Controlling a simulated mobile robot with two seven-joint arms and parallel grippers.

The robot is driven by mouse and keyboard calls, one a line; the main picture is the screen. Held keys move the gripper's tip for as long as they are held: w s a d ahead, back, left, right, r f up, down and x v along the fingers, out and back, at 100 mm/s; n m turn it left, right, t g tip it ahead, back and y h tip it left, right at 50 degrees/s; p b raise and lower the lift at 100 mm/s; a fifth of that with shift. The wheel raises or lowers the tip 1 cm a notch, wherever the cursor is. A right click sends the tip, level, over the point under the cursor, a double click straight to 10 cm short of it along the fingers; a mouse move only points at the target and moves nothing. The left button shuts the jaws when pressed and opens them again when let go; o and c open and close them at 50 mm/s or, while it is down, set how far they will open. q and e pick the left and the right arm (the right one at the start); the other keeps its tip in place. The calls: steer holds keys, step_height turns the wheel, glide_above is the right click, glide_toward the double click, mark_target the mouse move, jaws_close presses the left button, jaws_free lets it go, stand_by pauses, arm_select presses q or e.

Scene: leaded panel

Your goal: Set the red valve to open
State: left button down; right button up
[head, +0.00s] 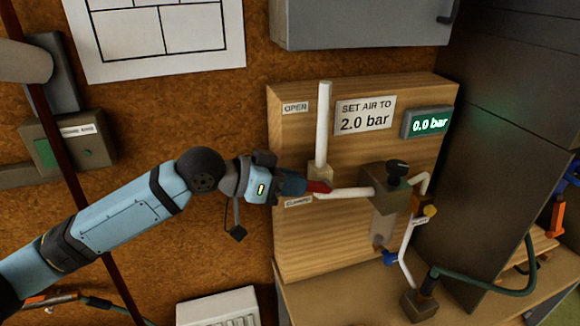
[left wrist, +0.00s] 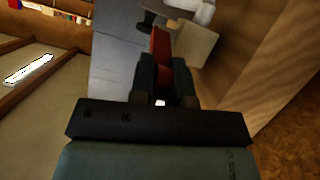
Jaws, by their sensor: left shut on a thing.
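The red valve handle (head: 318,187) shows as a short red lever at the valve on the wooden panel (head: 300,240). It points left, about level, between the OPEN label (head: 295,107) above and a partly hidden label below that seems to read CLOSED (head: 298,203). My left gripper (head: 300,187) is shut on the red handle. In the left wrist view, the red handle (left wrist: 160,48) stands between the two dark fingers of the gripper (left wrist: 163,80). The fingers hide part of the handle. My right gripper is in neither view.
White pipes (head: 323,130) run up and right from the valve to a grey regulator with a dark knob (head: 396,168). A gauge (head: 428,123) reads 0.0 bar beside a sign saying 2.0 bar (head: 365,115). A dark cabinet (head: 490,170) stands close on the right.

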arm_select(q)
steer(key=shift+d+r+y, duration=0.15)
steer(key=shift+r+y, duration=0.25)
steer(key=shift+r, duration=0.15)
steer(key=shift+w+d+r+g+y, duration=0.15)
steer(key=shift+g+y, duration=0.15)
steer(key=shift+y, duration=0.2)
steer(key=shift+d+r+y, duration=0.1)
steer(key=shift+r+y, duration=0.1)
steer(key=shift+y, duration=0.2)
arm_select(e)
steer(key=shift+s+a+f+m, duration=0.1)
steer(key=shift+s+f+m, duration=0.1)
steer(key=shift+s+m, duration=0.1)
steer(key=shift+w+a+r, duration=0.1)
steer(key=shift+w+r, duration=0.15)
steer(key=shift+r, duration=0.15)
arm_select(q)
steer(key=c, duration=1.1)
jaws_free()
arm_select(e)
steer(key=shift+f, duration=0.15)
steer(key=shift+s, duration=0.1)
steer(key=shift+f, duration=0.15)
